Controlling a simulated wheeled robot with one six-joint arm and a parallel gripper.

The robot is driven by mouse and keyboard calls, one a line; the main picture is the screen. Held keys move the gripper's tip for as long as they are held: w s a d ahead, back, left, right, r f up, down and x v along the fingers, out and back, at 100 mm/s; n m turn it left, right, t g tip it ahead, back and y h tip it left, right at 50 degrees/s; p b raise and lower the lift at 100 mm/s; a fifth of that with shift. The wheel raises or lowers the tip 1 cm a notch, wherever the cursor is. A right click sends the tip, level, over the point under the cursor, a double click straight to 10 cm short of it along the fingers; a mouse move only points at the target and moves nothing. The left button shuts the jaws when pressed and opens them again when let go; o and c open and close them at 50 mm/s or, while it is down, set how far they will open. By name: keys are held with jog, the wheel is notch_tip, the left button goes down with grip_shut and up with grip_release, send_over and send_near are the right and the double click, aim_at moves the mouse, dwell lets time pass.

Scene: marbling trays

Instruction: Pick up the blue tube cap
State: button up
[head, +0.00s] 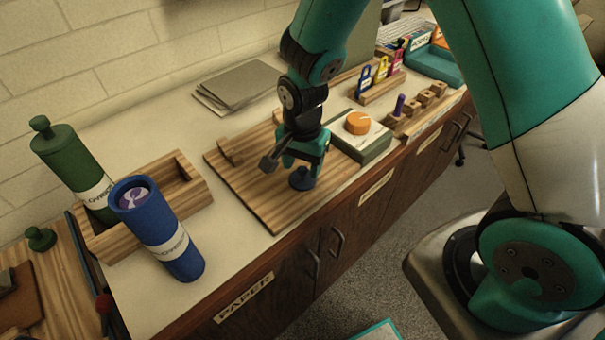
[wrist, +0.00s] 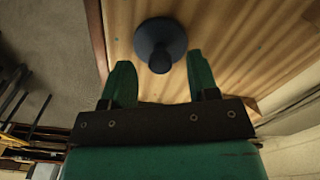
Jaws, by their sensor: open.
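The blue tube cap (head: 301,179) stands on the wooden board (head: 262,203) near its front edge. It is dark blue with a round base and a knob on top. In the wrist view the cap (wrist: 160,44) shows just beyond the fingertips, roughly between their lines. My gripper (head: 300,160) is open and empty, with its fingers (wrist: 160,75) spread, close above the cap. Whether a finger touches the cap cannot be told. The blue tube (head: 165,235) leans at the left with its top end open, showing a purple and white pattern inside.
A green capped tube (head: 75,165) stands in a wooden rack (head: 185,190) at the left. A small green cap (head: 40,238) lies on the side table. A box with an orange knob (head: 358,123) sits right of the board. Grey sheets (head: 238,85) lie behind.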

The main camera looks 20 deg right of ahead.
jog(key=shift+f, duration=1.1)
jog(key=c, duration=1)
jog(key=shift+r, duration=0.15)
